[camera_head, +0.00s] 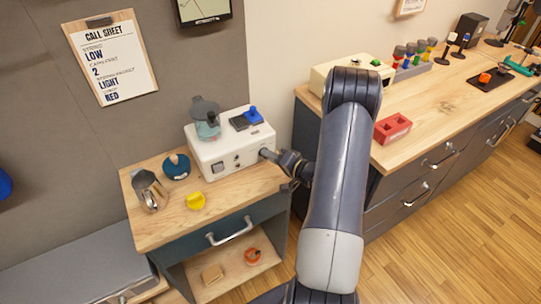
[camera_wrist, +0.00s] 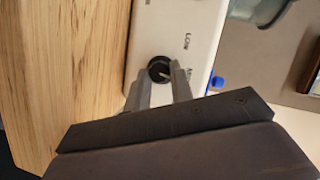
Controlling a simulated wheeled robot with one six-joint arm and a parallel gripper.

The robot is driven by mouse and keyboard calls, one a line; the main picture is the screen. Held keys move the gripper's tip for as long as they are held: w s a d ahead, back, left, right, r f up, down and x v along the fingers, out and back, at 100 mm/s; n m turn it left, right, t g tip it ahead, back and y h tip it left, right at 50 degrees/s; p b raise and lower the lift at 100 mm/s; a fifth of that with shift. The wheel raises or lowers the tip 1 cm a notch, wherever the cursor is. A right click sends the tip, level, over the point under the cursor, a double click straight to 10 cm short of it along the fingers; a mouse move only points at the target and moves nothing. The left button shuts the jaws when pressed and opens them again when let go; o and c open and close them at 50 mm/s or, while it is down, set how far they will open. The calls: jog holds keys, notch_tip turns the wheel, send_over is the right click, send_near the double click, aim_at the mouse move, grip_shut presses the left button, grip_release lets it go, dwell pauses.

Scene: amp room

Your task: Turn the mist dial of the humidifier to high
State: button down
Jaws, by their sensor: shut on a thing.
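The humidifier (camera_head: 222,158) is a white box on the small wooden-topped cabinet, with a grey-green vessel (camera_head: 206,118) on top. Its white face (camera_wrist: 165,25) fills the upper middle of the wrist view, with the printed word LOW and a second label partly hidden by a finger. The dark round mist dial (camera_wrist: 158,66) has a light pointer mark; its exact setting is hard to read. My gripper (camera_wrist: 160,80) is shut on the dial, one finger on each side. In the head view my gripper (camera_head: 271,155) reaches the box's right end from the right.
A metal pitcher (camera_head: 151,191), a dark teal round item (camera_head: 176,166) and a yellow piece (camera_head: 195,201) stand left and in front of the humidifier. A call sheet (camera_head: 110,58) hangs on the wall.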

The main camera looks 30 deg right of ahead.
jog(key=shift+m, duration=0.4)
jog(key=c, duration=1.2)
grip_release()
jog(key=shift+c, duration=0.2)
jog(key=b+v, duration=0.1)
jog(key=v, duration=1)
jog(key=shift+f, duration=0.25)
